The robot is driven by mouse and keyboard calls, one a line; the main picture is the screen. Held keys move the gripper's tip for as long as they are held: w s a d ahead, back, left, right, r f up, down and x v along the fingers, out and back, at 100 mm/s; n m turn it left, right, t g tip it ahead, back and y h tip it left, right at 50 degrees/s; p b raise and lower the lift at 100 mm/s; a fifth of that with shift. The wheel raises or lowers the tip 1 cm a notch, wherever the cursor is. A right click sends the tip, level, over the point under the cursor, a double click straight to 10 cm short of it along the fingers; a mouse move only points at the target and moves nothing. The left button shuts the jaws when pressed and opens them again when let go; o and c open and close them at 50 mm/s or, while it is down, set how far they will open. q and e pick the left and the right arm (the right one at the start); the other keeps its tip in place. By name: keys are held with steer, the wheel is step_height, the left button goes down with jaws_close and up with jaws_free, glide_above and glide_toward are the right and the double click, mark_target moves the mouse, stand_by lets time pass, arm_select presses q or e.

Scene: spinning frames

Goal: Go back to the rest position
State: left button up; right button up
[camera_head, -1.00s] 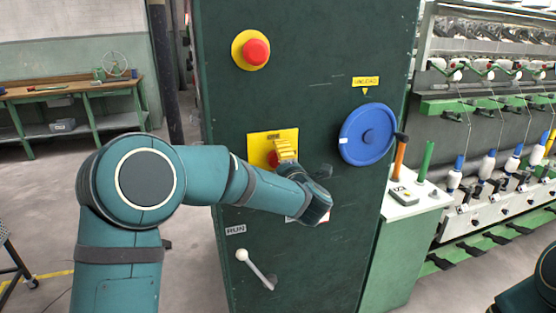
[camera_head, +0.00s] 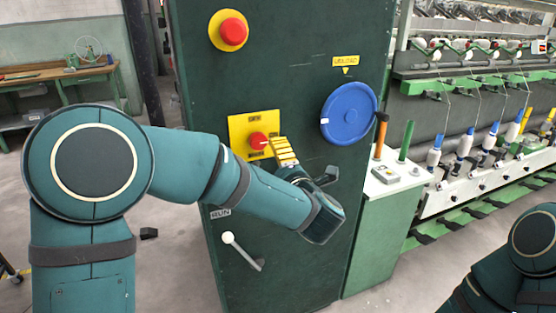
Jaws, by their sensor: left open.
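My left arm comes in from the left and reaches in front of the dark green cabinet (camera_head: 290,75). My left gripper (camera_head: 304,163) is open, with nothing seen between its fingers. It is to the lower right of the red switch knob (camera_head: 258,140) on the yellow plate (camera_head: 240,125), apart from the knob in the picture. One yellow ribbed finger overlaps the plate's lower right edge; a dark finger shows farther right. Part of my right arm (camera_head: 535,245) shows at the lower right corner; its gripper is out of view.
A red mushroom button (camera_head: 233,31) is high on the cabinet. A blue handwheel (camera_head: 348,115) is to the right, and a white-knobbed lever (camera_head: 242,250) is below my left arm. A white-topped side stand (camera_head: 395,178) and a spinning frame (camera_head: 470,120) stand at right. A workbench (camera_head: 65,75) is far left.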

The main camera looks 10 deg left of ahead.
arm_select(q)
step_height(320, 180, down, 25)
steer(key=s+d+m+g+h, duration=0.2)
steer(key=m+g+h, duration=0.1)
steer(key=m+h, duration=0.9)
steer(key=s+f+m+g+h, duration=0.1)
steer(key=s+f+m+g, duration=0.4)
steer(key=s+f, duration=0.3)
steer(key=s+f+m+g+h, duration=0.1)
steer(key=s+f+m+g, duration=0.4)
steer(key=s+f, duration=0.4)
steer(key=s+d+m, duration=0.1)
steer(key=s, duration=0.5)
steer(key=shift+s+f, duration=0.15)
steer(key=shift+a, duration=0.15)
